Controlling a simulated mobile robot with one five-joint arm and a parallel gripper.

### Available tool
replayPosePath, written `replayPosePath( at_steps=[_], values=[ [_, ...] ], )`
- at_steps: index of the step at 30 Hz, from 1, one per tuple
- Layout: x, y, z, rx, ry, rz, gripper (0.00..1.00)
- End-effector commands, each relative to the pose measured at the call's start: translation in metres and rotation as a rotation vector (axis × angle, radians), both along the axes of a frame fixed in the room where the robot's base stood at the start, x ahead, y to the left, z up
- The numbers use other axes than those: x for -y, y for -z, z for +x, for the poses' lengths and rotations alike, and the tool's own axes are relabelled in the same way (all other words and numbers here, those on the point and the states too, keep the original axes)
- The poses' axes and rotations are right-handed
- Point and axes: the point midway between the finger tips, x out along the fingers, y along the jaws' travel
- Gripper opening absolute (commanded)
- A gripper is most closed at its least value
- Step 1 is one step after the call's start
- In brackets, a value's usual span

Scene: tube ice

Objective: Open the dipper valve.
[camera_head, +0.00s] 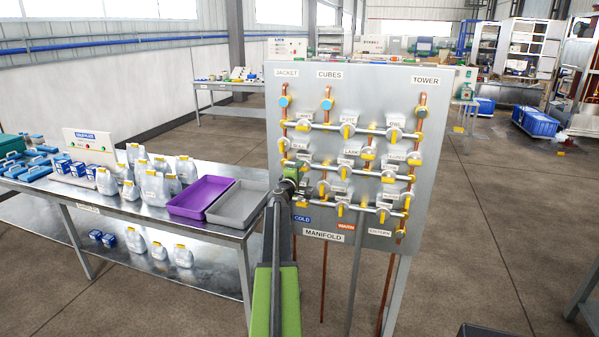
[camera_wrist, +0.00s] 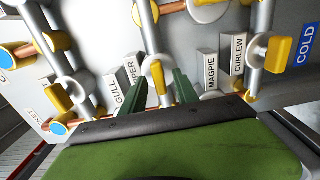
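The grey manifold panel (camera_head: 345,72) carries pipes with several yellow-handled valves. My gripper (camera_wrist: 165,70) is at the panel's left side, low on the panel; it also shows in the head view (camera_head: 292,183). Its two dark green fingers stand apart on either side of a yellow valve handle (camera_wrist: 160,85), which points along the fingers. Contact with the handle cannot be made out. A label ending in "PER" (camera_wrist: 131,72) is beside this valve, its first part hidden; it may be the dipper label. In the head view my arm and gripper hide this valve.
Neighbouring labels read GULL (camera_wrist: 115,97), MAGPIE (camera_wrist: 210,70) and CURLEW (camera_wrist: 238,54). Other yellow handles (camera_wrist: 57,97) and pipes crowd close around the gripper. A steel table (camera_head: 130,207) with jugs and a purple tray (camera_head: 202,190) stands left of the panel.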

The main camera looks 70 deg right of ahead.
Motion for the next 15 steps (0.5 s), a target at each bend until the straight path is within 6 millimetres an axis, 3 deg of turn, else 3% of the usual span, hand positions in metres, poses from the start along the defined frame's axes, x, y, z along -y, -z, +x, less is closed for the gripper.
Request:
replayPosePath(
  at_steps=[5, 15],
  values=[
    [-0.026, 0.000, -0.002, 0.000, -0.002, 0.000, 0.36],
    [-0.122, 0.000, -0.009, 0.000, -0.001, 0.000, 0.36]
  ],
)
